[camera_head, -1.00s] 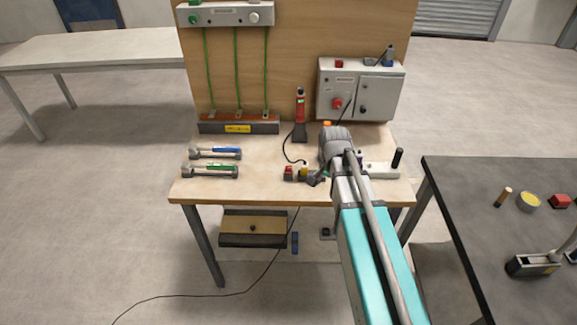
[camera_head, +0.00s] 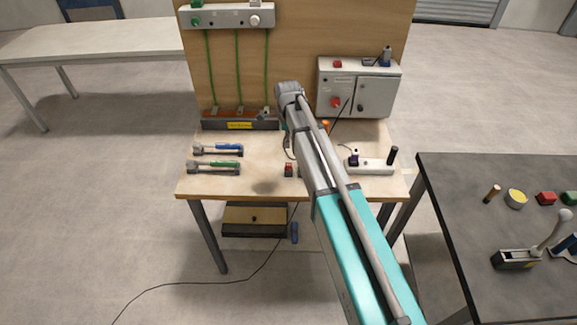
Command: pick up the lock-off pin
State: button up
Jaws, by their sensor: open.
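I cannot surely tell which thing is the lock-off pin. One upright black peg (camera_head: 392,155) stands at the right end of a white block (camera_head: 371,167) on the workbench's right side. A small dark piece (camera_head: 354,157) sits at that block's left end. My arm hides part of the bench's middle.
Blue-handled (camera_head: 218,149) and green-handled (camera_head: 214,167) tools lie at the bench's left. A small red piece (camera_head: 288,169) is near the front. A grey control box (camera_head: 373,91) hangs on the backboard. A dark table (camera_head: 470,220) stands right.

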aim_at(289, 164)
jog(key=shift+f, duration=0.2)
notch_tip(289, 164, down, 8)
jog(key=b, duration=0.8)
jog(key=shift+f+b, duration=0.1)
jog(key=shift+b, duration=0.25)
jog(key=shift+f, duration=0.15)
notch_tip(289, 164, down, 5)
jog(key=b, duration=0.5)
jog(key=shift+d, duration=0.1)
dwell(0.4)
dwell(0.5)
grip_shut()
